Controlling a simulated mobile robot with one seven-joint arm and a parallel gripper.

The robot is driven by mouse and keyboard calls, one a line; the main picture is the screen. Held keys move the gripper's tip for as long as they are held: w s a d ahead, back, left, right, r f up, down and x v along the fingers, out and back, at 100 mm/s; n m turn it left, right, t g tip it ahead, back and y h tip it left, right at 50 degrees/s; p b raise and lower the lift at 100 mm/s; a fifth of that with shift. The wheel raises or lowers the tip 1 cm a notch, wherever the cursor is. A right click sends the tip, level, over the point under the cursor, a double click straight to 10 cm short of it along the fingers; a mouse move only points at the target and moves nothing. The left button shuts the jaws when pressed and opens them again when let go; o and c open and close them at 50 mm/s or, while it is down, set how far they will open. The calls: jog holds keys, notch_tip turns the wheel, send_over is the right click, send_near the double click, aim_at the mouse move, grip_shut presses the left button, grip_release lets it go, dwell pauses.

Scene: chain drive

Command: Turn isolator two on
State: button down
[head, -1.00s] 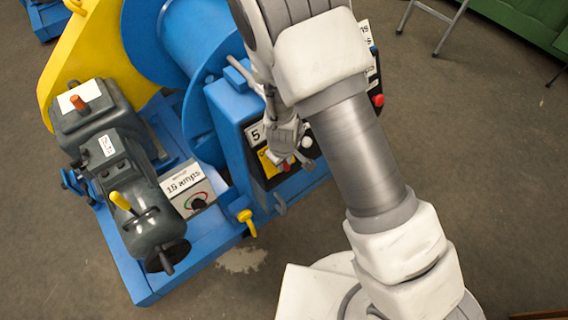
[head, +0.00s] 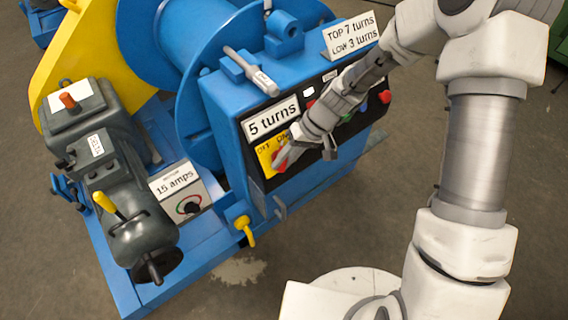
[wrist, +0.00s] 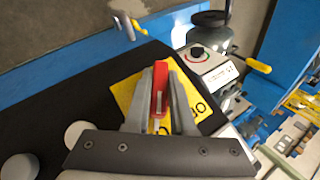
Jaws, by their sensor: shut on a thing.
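The red isolator handle (head: 278,161) sits on a yellow plate (head: 264,157) lettered OFF and ON, on the black panel of the blue winch housing. No number two is legible on it. In the wrist view the red handle (wrist: 160,82) stands between the two fingers of my gripper (wrist: 159,85), over the yellow plate (wrist: 124,95). In the head view my gripper (head: 283,153) reaches the handle from the upper right and is shut on it. The fingers partly hide the handle and the lettering.
A "5 turns" label (head: 271,119) is above the plate. A red button (head: 384,97) is at the panel's right end. A grey-handled lever (head: 252,72) lies on the housing top. A yellow lever (head: 246,230) and a "15 amps" dial box (head: 176,186) are to the left.

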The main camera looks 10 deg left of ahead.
jog(key=shift+m+g+y+b, duration=0.35)
jog(key=shift+m+y, duration=0.15)
jog(key=shift+y, duration=0.1)
dwell(0.3)
jog(key=c, duration=0.8)
grip_release()
jog(key=shift+o, duration=0.2)
jog(key=shift+r, duration=0.1)
jog(key=p+v, duration=0.4)
jog(key=v, duration=1.3)
jog(key=shift+d, duration=0.35)
jog(key=shift+w, duration=0.1)
